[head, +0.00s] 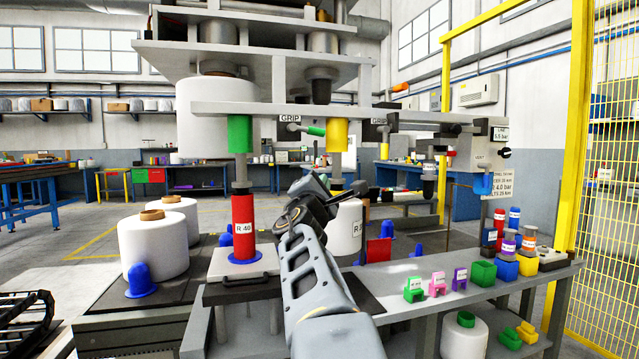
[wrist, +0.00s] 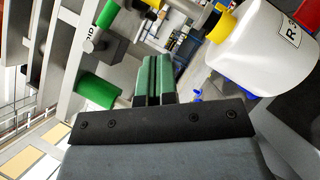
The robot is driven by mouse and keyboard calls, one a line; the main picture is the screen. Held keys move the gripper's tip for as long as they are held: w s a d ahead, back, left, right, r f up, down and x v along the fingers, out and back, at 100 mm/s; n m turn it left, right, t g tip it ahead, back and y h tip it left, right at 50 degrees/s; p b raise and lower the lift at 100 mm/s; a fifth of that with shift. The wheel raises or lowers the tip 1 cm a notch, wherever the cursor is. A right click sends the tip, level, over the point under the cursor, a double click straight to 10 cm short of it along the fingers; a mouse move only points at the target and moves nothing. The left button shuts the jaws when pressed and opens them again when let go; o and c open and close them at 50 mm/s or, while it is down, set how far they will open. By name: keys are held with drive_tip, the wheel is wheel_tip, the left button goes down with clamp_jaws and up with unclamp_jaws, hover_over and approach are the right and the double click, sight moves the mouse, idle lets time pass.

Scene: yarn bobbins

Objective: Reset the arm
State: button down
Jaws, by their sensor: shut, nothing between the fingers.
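My arm reaches up from the bottom middle of the head view. My gripper (head: 312,188) is at its end, between the red cylinder marked R.40 (head: 242,215) and a white bobbin (head: 345,228). In the wrist view my gripper (wrist: 157,62) shows its green fingers together, with nothing between them. The labelled white bobbin is at the upper right of the wrist view (wrist: 275,45), apart from the fingers. A green cylinder (wrist: 97,90) is left of the fingers there.
A beam (head: 300,112) with a green cylinder (head: 239,133) and a yellow cylinder (head: 336,135) hangs above my arm. White bobbins (head: 155,245) stand at left. A grey bench (head: 480,283) at right carries small coloured blocks (head: 437,284). A yellow mesh fence (head: 610,180) borders the right.

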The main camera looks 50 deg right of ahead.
idle(0.6)
drive_tip(key=s+a+f+m+g+y+p, duration=0.2)
drive_tip(key=a+y+p, duration=0.4)
drive_tip(key=a+p, duration=0.5)
drive_tip(key=s+a+f+m+g+y+p, duration=0.3)
drive_tip(key=a+m+y+p, duration=0.3)
drive_tip(key=a+p, duration=0.5)
drive_tip(key=s+a+f+m+g+y+p, duration=0.2)
drive_tip(key=s+a+m+y+p, duration=0.2)
drive_tip(key=a+y+p, duration=0.3)
drive_tip(key=a+p, duration=0.4)
drive_tip(key=shift+s+f+m+g+p, duration=0.4)
